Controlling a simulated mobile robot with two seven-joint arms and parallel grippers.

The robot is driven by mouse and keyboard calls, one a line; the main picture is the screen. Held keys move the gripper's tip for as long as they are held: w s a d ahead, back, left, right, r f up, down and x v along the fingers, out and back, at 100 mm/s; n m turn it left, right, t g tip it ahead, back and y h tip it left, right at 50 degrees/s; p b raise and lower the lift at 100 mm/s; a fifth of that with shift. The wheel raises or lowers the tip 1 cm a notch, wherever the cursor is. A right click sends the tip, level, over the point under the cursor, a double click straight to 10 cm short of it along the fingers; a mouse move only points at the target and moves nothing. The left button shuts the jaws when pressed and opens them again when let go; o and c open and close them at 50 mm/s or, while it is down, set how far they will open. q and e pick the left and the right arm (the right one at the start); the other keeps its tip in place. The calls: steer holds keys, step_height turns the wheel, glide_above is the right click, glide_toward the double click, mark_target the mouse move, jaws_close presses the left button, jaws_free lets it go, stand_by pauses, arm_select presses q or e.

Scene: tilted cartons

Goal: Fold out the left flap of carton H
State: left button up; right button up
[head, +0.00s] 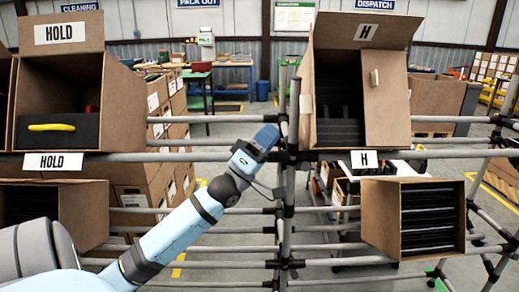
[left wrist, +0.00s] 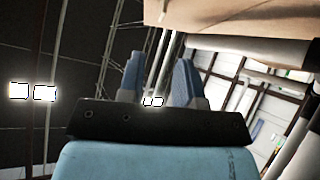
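Carton H (head: 337,70) is a brown tilted carton on the upper right rack, with dark contents inside. Its top flap (head: 400,27), marked H, is raised. A brown panel with a pale tab, seemingly the right flap (head: 388,105), covers the right part of the opening. At the left edge is a narrow brown strip with a pale tab (head: 306,104); I cannot tell whether it is the left flap or the side wall. My left gripper (head: 268,136) is left of and below the carton, apart from it. Its fingers (left wrist: 158,80) are spread and empty. My right gripper is out of view.
Carton HOLD (head: 60,80) stands on the upper left rack with a yellow item inside. Grey rack rails (head: 350,142) and a post (head: 292,110) run close beside my left gripper. Another open carton (head: 380,215) sits below carton H.

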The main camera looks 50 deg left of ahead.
arm_select(q)
steer(key=shift+v, duration=1.8)
